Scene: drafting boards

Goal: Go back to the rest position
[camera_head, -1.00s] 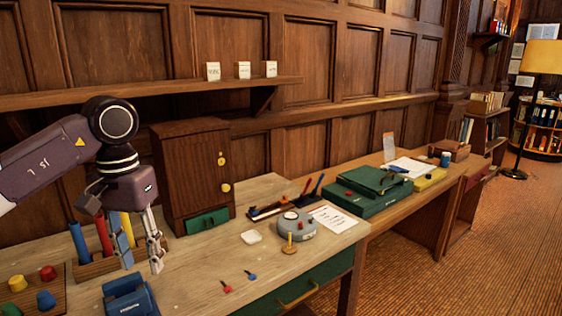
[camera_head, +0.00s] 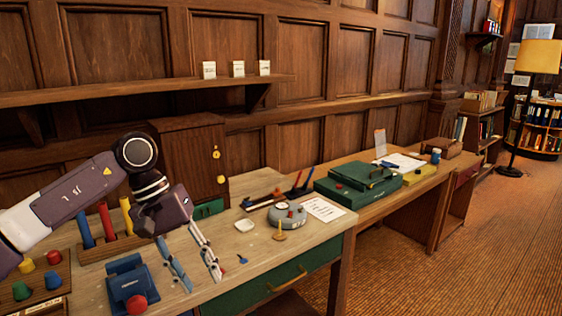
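My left gripper (camera_head: 203,282) reaches in from the left over the near desk. Its two fingers point down and are spread apart, with nothing visible between them. It hangs to the right of a blue device with a red knob (camera_head: 127,284) and left of a small blue pin (camera_head: 242,259). My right gripper is not in view.
A wooden cabinet (camera_head: 188,160) stands behind my arm. A holder with coloured cylinders (camera_head: 105,249) and a peg board (camera_head: 36,305) are at left. A grey round device (camera_head: 287,216), a paper (camera_head: 324,208) and a green case (camera_head: 352,187) lie further right.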

